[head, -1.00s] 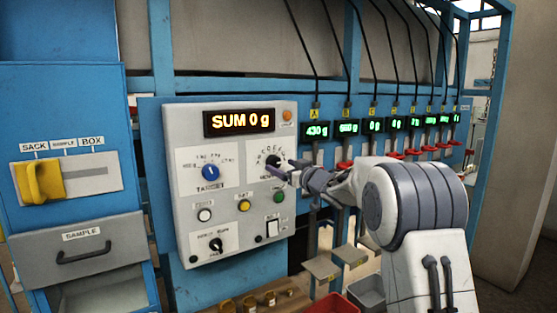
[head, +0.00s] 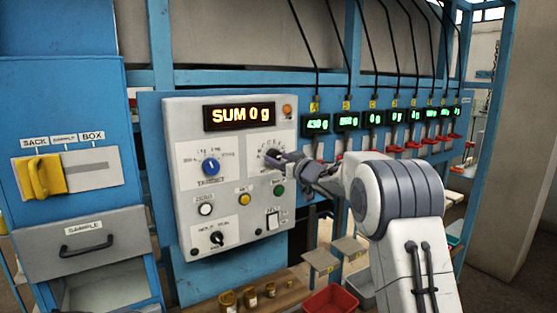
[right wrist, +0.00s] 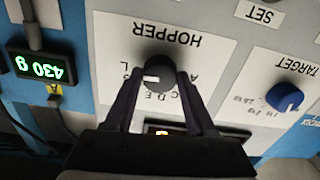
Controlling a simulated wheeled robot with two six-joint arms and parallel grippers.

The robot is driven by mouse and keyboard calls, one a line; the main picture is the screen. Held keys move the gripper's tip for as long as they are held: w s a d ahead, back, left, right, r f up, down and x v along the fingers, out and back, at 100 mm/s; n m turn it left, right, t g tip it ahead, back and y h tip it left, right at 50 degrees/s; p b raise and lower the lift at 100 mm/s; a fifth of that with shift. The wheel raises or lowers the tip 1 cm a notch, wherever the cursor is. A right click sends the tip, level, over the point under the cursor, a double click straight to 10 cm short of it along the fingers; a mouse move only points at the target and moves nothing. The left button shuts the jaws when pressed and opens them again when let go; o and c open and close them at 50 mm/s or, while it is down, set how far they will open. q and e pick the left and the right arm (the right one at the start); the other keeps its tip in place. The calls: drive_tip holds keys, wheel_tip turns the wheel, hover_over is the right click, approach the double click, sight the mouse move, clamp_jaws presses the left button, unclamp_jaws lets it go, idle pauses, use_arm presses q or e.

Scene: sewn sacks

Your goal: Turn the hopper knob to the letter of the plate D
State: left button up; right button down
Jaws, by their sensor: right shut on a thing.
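The black hopper knob (right wrist: 158,76) sits on a white label marked HOPPER with letters around it, upside down in the right wrist view. A white mark shows on the knob; which letter it points at I cannot tell. My right gripper (right wrist: 158,82) is shut on the knob, one dark finger on each side. Small yellow letter plates hang above the row of green displays; the fourth one (head: 394,103) is too small to read. My left gripper is out of view.
The grey panel (head: 185,130) carries a SUM 0 g display (head: 238,116), a blue target knob (head: 210,167), round buttons and a lower black knob (head: 217,238). A yellow-handled slider (head: 40,176) is at left. A red bin (head: 330,300) stands below.

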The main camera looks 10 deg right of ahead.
drive_tip(key=shift+n, duration=0.3)
drive_tip(key=n+b, duration=0.2)
drive_tip(key=n, duration=0.2)
drive_tip(key=shift+f, duration=0.1)
drive_tip(key=n+b, duration=0.3)
drive_tip(key=n, duration=0.2)
drive_tip(key=n+b, duration=0.2)
drive_tip(key=n, duration=0.3)
drive_tip(key=n+b, duration=0.2)
drive_tip(key=n, duration=0.2)
drive_tip(key=shift+n, duration=0.4)
drive_tip(key=shift+c, duration=1.2)
unclamp_jaws()
